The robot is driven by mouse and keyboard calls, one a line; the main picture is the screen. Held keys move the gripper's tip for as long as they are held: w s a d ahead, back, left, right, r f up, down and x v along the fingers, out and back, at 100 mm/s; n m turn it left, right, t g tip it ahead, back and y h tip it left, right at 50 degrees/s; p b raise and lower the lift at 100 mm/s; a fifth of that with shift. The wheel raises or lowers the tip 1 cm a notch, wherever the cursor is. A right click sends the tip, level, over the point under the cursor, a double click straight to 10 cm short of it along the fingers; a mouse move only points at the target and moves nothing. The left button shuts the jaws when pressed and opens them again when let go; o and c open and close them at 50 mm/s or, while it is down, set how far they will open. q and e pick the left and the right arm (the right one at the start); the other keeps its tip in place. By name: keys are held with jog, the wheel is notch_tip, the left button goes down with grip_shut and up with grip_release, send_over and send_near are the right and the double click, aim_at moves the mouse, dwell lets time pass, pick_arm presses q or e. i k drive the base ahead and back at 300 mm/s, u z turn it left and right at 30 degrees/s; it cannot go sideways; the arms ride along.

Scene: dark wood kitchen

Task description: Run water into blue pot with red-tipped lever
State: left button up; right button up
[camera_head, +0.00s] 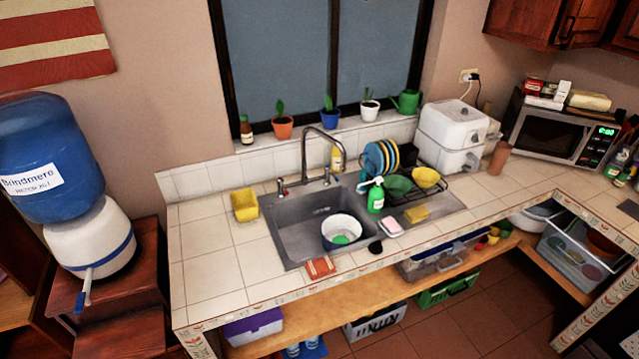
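A blue pot (328,243) with a white inside stands in the sink basin (290,222), toward its front right. Something green shows inside the pot. A tall curved metal faucet (304,155) rises behind the basin, and its spout end reaches forward over the sink, behind the pot. A small lever with a reddish tip (283,189) stands left of the faucet. Another small lever (327,176) stands to its right. Its tip colour is too small to tell. No water stream is visible. Neither of my grippers is in view.
A green soap bottle (376,196), a pink-and-white soap piece (391,226) and a dish rack with plates (380,158) are right of the basin. A yellow container (244,205) stands to its left. A red sponge (320,267) lies at the front edge. The left counter is mostly clear.

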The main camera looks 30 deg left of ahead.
aim_at(280, 181)
jog(key=z, duration=0.05)
jog(key=i, duration=0.7)
jog(key=u, duration=0.8)
jog(key=i, duration=0.5)
jog(key=u, duration=0.65)
